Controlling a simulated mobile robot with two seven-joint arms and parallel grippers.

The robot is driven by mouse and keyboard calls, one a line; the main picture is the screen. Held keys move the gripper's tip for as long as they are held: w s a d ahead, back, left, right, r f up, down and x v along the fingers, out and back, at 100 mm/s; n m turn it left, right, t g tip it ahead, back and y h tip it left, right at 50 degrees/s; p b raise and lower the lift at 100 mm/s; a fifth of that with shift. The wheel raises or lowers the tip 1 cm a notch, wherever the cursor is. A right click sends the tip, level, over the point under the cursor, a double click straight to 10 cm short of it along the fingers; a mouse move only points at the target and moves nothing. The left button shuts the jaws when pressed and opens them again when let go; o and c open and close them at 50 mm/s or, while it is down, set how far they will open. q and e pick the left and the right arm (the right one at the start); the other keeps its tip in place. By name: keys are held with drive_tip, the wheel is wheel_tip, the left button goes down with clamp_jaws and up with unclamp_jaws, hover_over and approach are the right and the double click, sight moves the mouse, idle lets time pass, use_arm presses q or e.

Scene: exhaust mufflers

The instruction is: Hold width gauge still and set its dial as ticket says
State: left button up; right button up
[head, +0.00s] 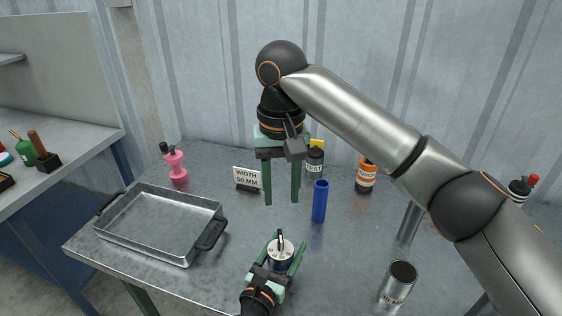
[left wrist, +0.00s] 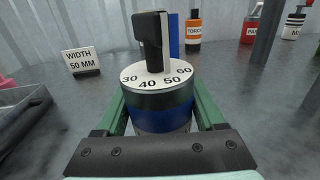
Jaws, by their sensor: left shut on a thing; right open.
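The width gauge (head: 281,247) is a short dark blue and black cylinder with a white numbered top and an upright black knob; it stands upright near the table's front. In the left wrist view, the dial (left wrist: 148,81) shows 30, 40, 50 and 60 facing me; which number the knob (left wrist: 150,42) marks is unclear. My left gripper (head: 284,260) is shut on the gauge, one green finger on each side. My right gripper (head: 282,197) is open and empty, pointing down above and behind the gauge. The ticket (head: 247,178) reads "WIDTH 50 MM"; it also shows in the left wrist view (left wrist: 82,61).
A metal tray (head: 150,248) lies to the left. A blue cylinder (head: 319,202) stands behind the gauge, and a metal can (head: 399,283) at the front right. Bottles, including an orange one (head: 366,177) and a pink one (head: 175,165), stand farther back.

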use_arm(q)
drive_tip(key=o, duration=1.5)
drive_tip(key=v, duration=1.2)
drive_tip(key=shift+s, duration=0.1)
